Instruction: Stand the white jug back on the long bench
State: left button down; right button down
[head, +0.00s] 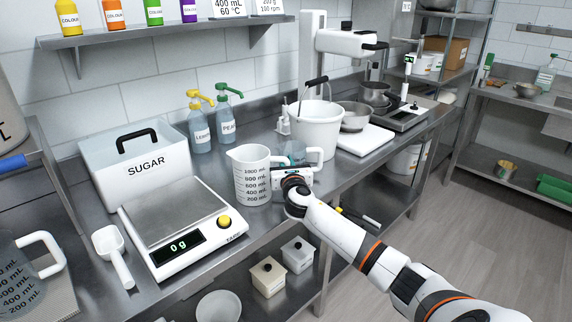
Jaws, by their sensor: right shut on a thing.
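The white jug (251,178), marked in mL, is upright over the front part of the long bench (222,165), right of the scale. I cannot tell whether its base touches the bench top. My right arm reaches in from the lower right. My left gripper is not in view.
A scale (180,243) reading 0 g and a sugar bin (142,170) stand left of the jug. A clear bluish jug (296,150) is close behind my gripper, beside a white bucket (318,130). Pump bottles (201,130) stand behind. A scoop (113,255) lies at left.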

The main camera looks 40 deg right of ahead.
jog(key=shift+d, duration=0.1)
jog(key=c, duration=1.6)
grip_release()
jog(key=shift+o, duration=1.2)
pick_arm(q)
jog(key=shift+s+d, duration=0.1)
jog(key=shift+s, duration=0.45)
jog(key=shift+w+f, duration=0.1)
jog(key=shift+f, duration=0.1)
pick_arm(e)
jog(key=v, duration=1.2)
jog(key=shift+o, duration=0.3)
jog(key=shift+r, duration=0.1)
